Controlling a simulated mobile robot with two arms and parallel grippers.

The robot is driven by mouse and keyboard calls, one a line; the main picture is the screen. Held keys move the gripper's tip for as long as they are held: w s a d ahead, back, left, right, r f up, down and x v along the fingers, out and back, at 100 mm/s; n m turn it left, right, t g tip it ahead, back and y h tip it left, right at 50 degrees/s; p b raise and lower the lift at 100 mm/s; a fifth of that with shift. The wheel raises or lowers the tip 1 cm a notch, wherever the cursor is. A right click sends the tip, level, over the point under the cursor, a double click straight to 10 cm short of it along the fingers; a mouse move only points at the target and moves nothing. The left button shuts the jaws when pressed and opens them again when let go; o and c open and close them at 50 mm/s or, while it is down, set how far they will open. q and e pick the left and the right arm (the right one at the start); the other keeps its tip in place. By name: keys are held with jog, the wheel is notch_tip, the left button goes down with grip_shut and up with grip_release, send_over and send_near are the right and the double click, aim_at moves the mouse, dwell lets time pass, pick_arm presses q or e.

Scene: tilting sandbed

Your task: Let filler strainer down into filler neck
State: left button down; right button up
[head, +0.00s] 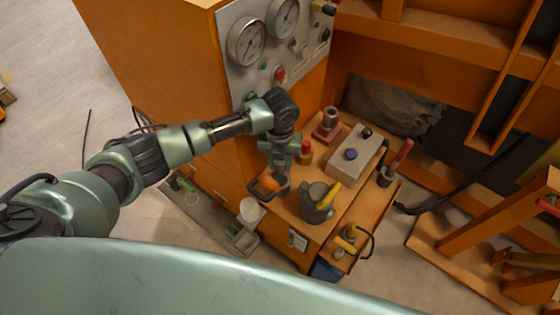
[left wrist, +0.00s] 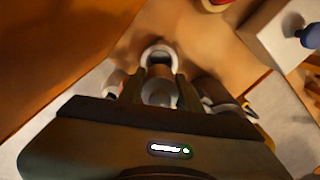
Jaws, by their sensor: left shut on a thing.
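My left gripper (head: 279,172) points down over the near left part of the orange bench. In the left wrist view its two fingers (left wrist: 160,88) are shut on a pale round thing, seemingly the filler strainer (left wrist: 158,94). Just beyond the fingertips shows a white ring (left wrist: 160,53) with a dark middle; I cannot tell whether it is part of the held thing or the filler neck below. In the head view the gripper hides most of the held thing. A dark-rimmed orange thing (head: 268,185) shows right by the fingertips. My right gripper is not in view.
A red-based pipe stub (head: 329,123), a red-topped bottle (head: 305,151) and a grey box (head: 354,159) with a blue knob stand behind. A dark jug (head: 316,203) is close right. The orange cabinet (head: 170,60) with its gauge panel (head: 270,68) rises at the left.

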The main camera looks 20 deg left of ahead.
aim_at(280, 172)
pick_arm(q)
jog(key=shift+f+b, duration=1.65)
jog(key=shift+f, duration=1)
jog(key=shift+s+p, duration=0.1)
jog(key=shift+p, duration=0.5)
jog(key=shift+f+b, duration=0.65)
jog(key=shift+f, duration=0.2)
jog(key=shift+r, duration=0.15)
jog(key=shift+r+p, duration=0.45)
jog(key=shift+p, duration=0.2)
jog(key=shift+p, duration=0.35)
dwell(0.9)
jog(key=shift+f+b, duration=0.4)
jog(key=shift+f, duration=0.15)
